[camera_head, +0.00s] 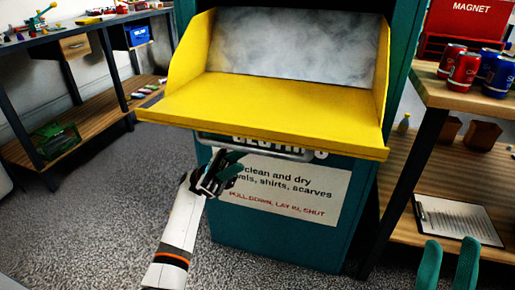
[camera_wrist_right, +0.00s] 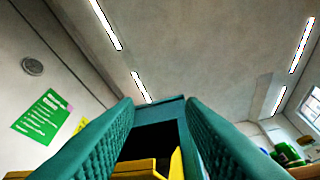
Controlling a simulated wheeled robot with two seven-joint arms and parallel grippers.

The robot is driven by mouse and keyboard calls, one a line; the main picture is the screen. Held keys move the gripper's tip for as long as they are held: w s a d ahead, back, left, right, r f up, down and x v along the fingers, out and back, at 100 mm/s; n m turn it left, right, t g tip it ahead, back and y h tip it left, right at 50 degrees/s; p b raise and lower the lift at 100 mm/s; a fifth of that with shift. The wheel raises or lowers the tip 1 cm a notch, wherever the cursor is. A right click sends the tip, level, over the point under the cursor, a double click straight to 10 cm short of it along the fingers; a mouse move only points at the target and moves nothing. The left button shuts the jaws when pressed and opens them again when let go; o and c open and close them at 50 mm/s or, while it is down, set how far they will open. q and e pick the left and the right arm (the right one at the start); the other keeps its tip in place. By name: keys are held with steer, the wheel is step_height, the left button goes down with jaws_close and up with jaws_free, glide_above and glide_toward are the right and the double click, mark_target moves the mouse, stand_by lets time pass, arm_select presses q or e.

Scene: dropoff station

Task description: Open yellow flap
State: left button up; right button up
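The yellow flap (camera_head: 270,102) of the teal drop-off bin (camera_head: 275,240) is pulled down and open in the head view. It forms a shelf with raised sides, and a mottled grey panel shows behind it. A metal bar handle (camera_head: 292,154) hangs under its front edge. My left gripper (camera_head: 226,162) is at the left part of the handle, just below the flap. Whether its fingers are closed on the bar is unclear. My right gripper (camera_head: 449,262) is at the lower right, away from the flap. Its green fingers are apart and empty in the right wrist view (camera_wrist_right: 160,135).
A wooden shelf unit (camera_head: 440,95) on the right holds red and blue cans (camera_head: 463,70), a red box (camera_head: 468,28) and a clipboard (camera_head: 458,220). A workbench (camera_head: 75,40) stands at the left. Speckled floor (camera_head: 120,185) is clear between it and the bin.

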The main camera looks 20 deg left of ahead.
mark_target(253, 152)
arm_select(q)
steer(key=x, duration=0.6)
steer(key=shift+d+r, duration=0.2)
steer(key=shift+d, duration=0.1)
jaws_close()
